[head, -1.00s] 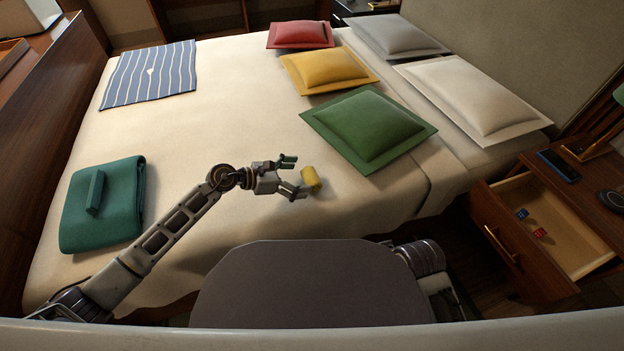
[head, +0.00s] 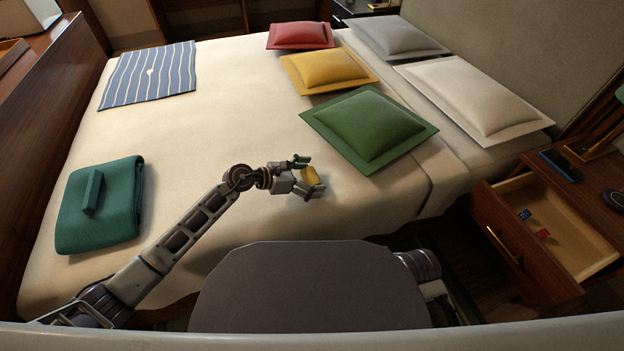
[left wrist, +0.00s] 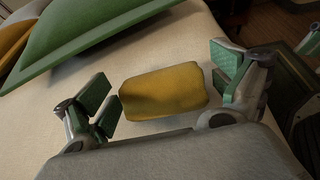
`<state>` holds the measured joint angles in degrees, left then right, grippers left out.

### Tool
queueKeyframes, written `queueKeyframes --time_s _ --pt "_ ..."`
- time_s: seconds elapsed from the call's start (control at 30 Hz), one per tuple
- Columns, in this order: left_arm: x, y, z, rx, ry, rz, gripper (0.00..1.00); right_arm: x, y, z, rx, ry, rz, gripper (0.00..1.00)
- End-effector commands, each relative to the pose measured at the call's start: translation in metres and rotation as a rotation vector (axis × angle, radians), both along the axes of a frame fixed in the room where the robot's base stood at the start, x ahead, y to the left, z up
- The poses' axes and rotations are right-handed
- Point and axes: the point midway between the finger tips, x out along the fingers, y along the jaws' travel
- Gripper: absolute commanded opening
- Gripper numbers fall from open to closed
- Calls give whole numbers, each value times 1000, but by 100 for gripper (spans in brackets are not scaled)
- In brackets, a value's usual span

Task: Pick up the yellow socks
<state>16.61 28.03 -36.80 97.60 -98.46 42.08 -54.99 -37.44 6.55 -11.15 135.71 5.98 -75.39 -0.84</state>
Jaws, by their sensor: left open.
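The yellow socks (head: 312,177) are a small rolled bundle on the cream bed, in front of the green pillow. My left gripper (head: 306,176) is open, with its fingers on either side of the socks. In the left wrist view the socks (left wrist: 163,92) lie between the two green-padded fingers of the gripper (left wrist: 165,95). The left fingertip is very close to one end of the bundle and the right one close to the other; I cannot tell whether either touches.
A green pillow (head: 369,127) lies just beyond the socks, with yellow (head: 327,70) and red (head: 301,35) pillows farther back. A folded teal cloth (head: 118,210) lies at left, a striped cloth (head: 150,75) behind it. An open drawer (head: 545,232) is at right.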

Motion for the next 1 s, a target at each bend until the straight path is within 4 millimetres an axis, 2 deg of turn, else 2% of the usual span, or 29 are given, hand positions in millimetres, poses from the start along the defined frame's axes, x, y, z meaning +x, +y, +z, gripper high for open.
queueKeyframes --time_s 0.07,0.43,0.77,1.0 --pt "0 0 0 0 0 0 95 1 -1 2 -2 -3 2 40" --pt "0 0 0 0 0 0 47 2 -2 3 -6 -7 5 40" --pt "0 0 2 0 -1 0 45 1 0 2 -2 0 -1 40" --pt "0 0 18 1 -2 -1 45 -3 -3 11 -15 21 -3 40"
